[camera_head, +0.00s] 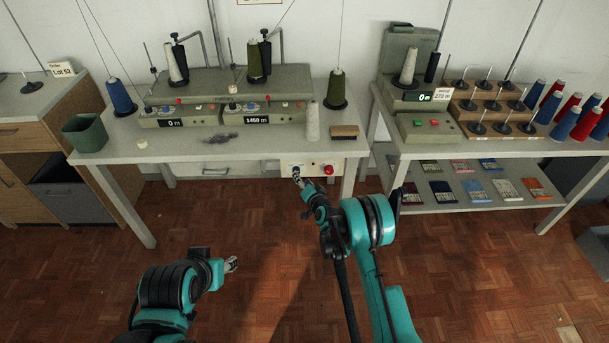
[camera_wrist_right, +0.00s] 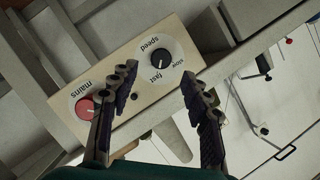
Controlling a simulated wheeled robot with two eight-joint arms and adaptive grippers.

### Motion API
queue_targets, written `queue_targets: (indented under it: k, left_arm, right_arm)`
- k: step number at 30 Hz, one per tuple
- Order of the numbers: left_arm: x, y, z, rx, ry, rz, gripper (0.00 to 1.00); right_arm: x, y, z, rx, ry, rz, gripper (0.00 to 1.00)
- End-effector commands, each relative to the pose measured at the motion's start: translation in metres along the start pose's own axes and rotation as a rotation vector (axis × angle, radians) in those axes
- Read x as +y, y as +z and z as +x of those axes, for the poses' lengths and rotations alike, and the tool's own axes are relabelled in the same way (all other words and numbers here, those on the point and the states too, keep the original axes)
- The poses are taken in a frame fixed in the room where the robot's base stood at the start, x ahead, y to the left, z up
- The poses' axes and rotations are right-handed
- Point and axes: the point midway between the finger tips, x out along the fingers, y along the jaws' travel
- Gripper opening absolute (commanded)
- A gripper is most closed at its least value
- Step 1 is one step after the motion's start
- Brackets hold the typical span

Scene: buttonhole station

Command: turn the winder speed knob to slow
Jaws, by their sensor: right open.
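The winder speed knob (camera_wrist_right: 160,56) is a small black knob on a white round dial, on a pale panel (camera_wrist_right: 136,82) under the table's front edge. The knob's pointer direction is hard to tell. My right gripper (camera_wrist_right: 158,72) is open, its fingers apart on either side below the knob, with no clear contact. In the head view the right gripper (camera_head: 298,177) is at the panel and partly covers the knob. My left gripper (camera_head: 231,264) hangs low over the floor, apart from everything.
A red mains knob (camera_wrist_right: 84,107) is on the same panel, near a right gripper finger. The winder table (camera_head: 250,147) carries the winder, cones and a green bin (camera_head: 85,133). A second table (camera_head: 470,150) stands at right. The wood floor ahead is clear.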

Motion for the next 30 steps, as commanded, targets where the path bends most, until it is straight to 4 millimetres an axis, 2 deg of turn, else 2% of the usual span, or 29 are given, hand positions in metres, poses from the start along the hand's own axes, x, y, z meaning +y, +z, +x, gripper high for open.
queue_targets:
  k: [3,9,20,25,26,30]
  left_arm:
    - [0.000,0.006,0.008,0.000,0.000,0.000,0.40]
    - [0.000,0.010,0.015,0.000,0.000,0.000,0.40]
    - [0.000,0.011,0.015,0.000,0.000,0.000,0.40]
    - [0.000,0.011,0.015,0.000,0.000,0.000,0.40]
    - [0.000,0.011,0.015,0.000,0.000,0.000,0.40]
    - [0.000,0.011,0.015,0.000,0.000,0.000,0.40]
  right_arm:
    - [0.002,0.002,0.023,0.001,-0.001,0.002,0.48]
    - [0.002,0.001,0.047,0.002,-0.001,0.002,0.48]
    - [0.000,-0.001,0.053,0.002,-0.001,0.004,0.48]
    - [0.000,-0.001,0.053,0.003,-0.001,0.004,0.03]
    - [0.000,-0.001,0.053,0.003,-0.001,0.004,0.00]
    - [0.000,-0.001,0.053,0.003,-0.001,0.003,0.00]
